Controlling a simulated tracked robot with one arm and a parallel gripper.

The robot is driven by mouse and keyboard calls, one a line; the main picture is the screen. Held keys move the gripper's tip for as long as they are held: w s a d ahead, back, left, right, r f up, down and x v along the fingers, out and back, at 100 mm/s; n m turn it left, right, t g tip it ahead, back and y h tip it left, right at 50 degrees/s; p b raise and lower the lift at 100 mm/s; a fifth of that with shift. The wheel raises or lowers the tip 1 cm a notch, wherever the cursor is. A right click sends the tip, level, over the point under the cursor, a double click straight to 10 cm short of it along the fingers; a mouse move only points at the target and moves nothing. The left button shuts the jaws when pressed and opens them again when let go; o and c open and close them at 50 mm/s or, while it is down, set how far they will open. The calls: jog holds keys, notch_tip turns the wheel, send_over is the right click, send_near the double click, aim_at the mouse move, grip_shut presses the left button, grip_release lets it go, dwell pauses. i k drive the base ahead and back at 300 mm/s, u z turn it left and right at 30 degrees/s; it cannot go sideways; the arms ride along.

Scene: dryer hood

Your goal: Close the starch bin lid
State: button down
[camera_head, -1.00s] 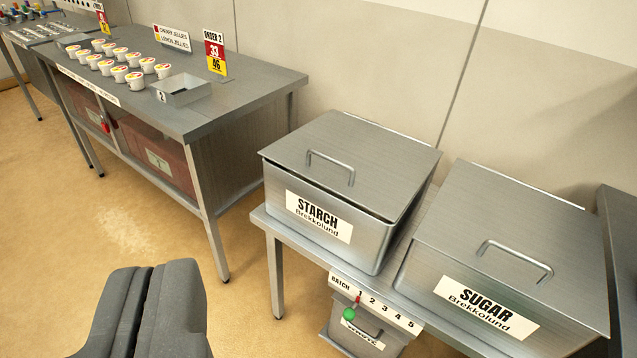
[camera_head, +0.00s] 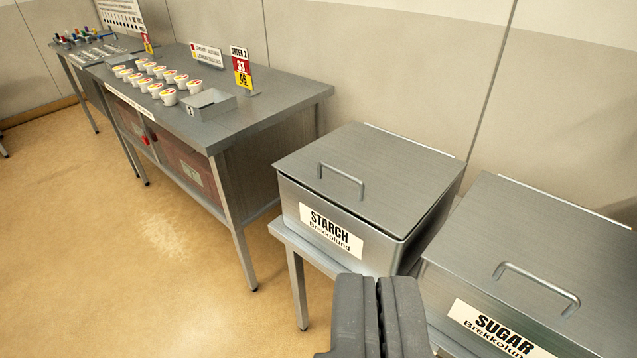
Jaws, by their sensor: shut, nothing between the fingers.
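The starch bin (camera_head: 290,200) is a grey metal box with a white STARCH label, standing on a metal bench right of the middle. Its flat lid (camera_head: 395,180) with a bar handle (camera_head: 341,181) lies over the top. A thin dark gap shows under the lid along its right side, and the lid looks nearly level. My gripper (camera_head: 371,281) is shut and empty, at the bottom of the view in front of the starch bin. It overlaps the bin's lower front in the picture; I cannot tell whether it touches.
The sugar bin (camera_head: 455,280) stands close on the right, its lid down. A long metal table (camera_head: 280,105) with several small cups, a small box (camera_head: 211,104) and an order sign (camera_head: 241,72) stands at left. The floor at lower left is clear.

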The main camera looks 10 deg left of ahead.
aim_at(390, 180)
jog(key=z, duration=0.05)
jog(key=i, duration=1)
jog(key=u, duration=0.05)
